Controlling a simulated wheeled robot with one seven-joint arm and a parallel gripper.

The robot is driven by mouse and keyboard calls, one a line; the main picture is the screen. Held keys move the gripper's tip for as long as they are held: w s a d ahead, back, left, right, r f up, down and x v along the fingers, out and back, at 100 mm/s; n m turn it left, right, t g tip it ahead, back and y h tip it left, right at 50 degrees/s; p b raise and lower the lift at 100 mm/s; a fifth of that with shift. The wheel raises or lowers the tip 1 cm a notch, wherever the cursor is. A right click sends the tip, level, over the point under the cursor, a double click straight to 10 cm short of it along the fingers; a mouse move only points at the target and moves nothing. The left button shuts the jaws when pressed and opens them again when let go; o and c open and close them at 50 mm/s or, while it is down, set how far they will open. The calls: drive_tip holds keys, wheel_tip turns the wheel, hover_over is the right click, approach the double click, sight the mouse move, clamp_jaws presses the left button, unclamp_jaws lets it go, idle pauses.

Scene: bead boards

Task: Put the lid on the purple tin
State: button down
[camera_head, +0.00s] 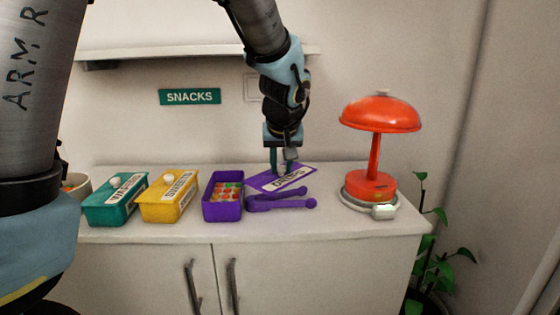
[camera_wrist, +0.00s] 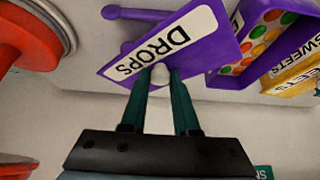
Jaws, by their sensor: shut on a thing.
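The purple tin (camera_head: 222,211) stands open on the counter, with colourful round sweets inside; it also shows at the upper right of the wrist view (camera_wrist: 229,72). The purple lid (camera_head: 262,182), labelled DROPS, is to the right of the tin. In the wrist view the lid (camera_wrist: 213,46) is right in front of my fingers. My gripper (camera_head: 282,171) is shut on the lid's pale round knob (camera_wrist: 160,74). The lid is apart from the tin's opening. I cannot tell whether it touches the counter.
Purple tongs (camera_head: 280,201) lie in front of the lid, right of the tin. A yellow lidded tin (camera_head: 165,207) and a teal lidded tin (camera_head: 112,209) stand to the left. A red lamp (camera_head: 375,185) stands at the right. A shelf (camera_head: 170,52) hangs above.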

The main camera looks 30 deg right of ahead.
drive_tip(key=shift+s+a, duration=0.4)
drive_tip(key=shift+s, duration=0.45)
drive_tip(key=shift+s+a+r, duration=0.1)
drive_tip(key=shift+a+r, duration=0.05)
drive_tip(key=shift+a, duration=0.05)
drive_tip(key=shift+a+r+n+p, duration=0.25)
drive_tip(key=shift+r+n+p, duration=0.05)
drive_tip(key=shift+p, duration=0.35)
drive_tip(key=w+a+r+n+y+p, duration=0.45)
drive_tip(key=w+a+n+p, duration=0.4)
drive_tip(key=p, duration=0.55)
drive_tip(key=shift+s+a+f+b, duration=0.1)
drive_tip(key=shift+a+f+b, duration=0.15)
drive_tip(key=shift+f+b, duration=0.6)
drive_tip(key=shift+w+a+f+b, duration=0.1)
drive_tip(key=shift+a+f+b, duration=0.25)
drive_tip(key=shift+f, duration=0.9)
drive_tip(key=shift+s+a+f+b, duration=0.1)
drive_tip(key=shift+a+f+b, duration=0.1)
drive_tip(key=shift+f+b, duration=0.7)
drive_tip(key=shift+f+b, duration=0.5)
drive_tip(key=shift+b, duration=0.1)
